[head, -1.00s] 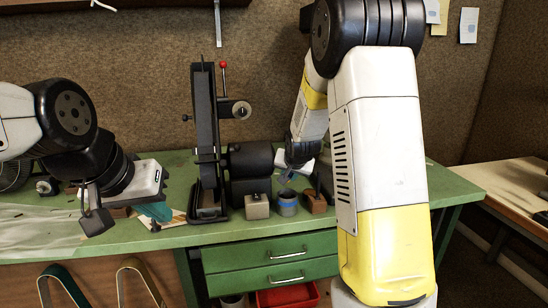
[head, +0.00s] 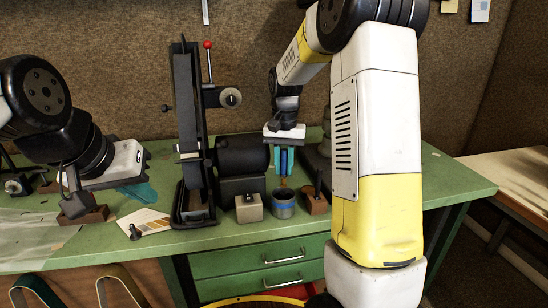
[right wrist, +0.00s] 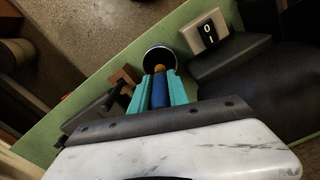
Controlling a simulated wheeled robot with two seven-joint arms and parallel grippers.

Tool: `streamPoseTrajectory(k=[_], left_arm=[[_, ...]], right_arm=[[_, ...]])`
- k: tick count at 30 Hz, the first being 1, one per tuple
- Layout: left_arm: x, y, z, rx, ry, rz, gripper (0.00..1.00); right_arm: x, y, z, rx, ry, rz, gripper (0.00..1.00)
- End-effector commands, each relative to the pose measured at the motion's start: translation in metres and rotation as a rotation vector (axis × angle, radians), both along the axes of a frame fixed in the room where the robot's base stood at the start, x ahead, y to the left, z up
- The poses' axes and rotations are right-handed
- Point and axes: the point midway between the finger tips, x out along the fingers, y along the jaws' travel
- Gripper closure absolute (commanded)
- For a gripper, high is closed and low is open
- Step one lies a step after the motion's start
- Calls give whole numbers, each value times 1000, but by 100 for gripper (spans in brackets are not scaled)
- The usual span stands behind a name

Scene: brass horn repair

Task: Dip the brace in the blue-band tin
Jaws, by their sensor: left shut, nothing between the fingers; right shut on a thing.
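The blue-band tin (head: 283,206) stands on the green bench, a grey open tin with a blue stripe. My right gripper (head: 284,168) points down above it with teal fingers shut on the brace (head: 283,182), which shows as a dark blue piece with a brass-coloured tip. The tip hangs over the tin's mouth, seemingly just above the rim. In the right wrist view, the tip of the brace (right wrist: 160,69) overlaps the near part of the round tin opening (right wrist: 160,57); its depth is unclear. My left gripper (head: 140,193) is shut and empty, low over the bench at left.
A grey switch block (head: 249,208) stands just left of the tin, and a brown wooden block (head: 316,203) just right. A black belt grinder (head: 194,150) rises to the left.

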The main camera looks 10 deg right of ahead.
Motion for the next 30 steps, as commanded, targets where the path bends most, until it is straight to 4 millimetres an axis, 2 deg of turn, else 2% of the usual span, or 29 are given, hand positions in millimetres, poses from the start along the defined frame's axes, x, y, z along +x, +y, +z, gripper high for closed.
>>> streamPoseTrajectory(k=[9, 15, 21, 30], left_arm=[[0, 0, 0, 0, 0, 0, 100], [0, 0, 0, 0, 0, 0, 100], [0, 0, 0, 0, 0, 0, 100], [0, 0, 0, 0, 0, 0, 100]], right_arm=[[-1, 0, -39, 0, 3, -1, 100], [0, 0, -56, 0, 2, -1, 100], [0, 0, -64, 0, 1, -1, 100], [0, 0, -65, 0, 0, -1, 100]])
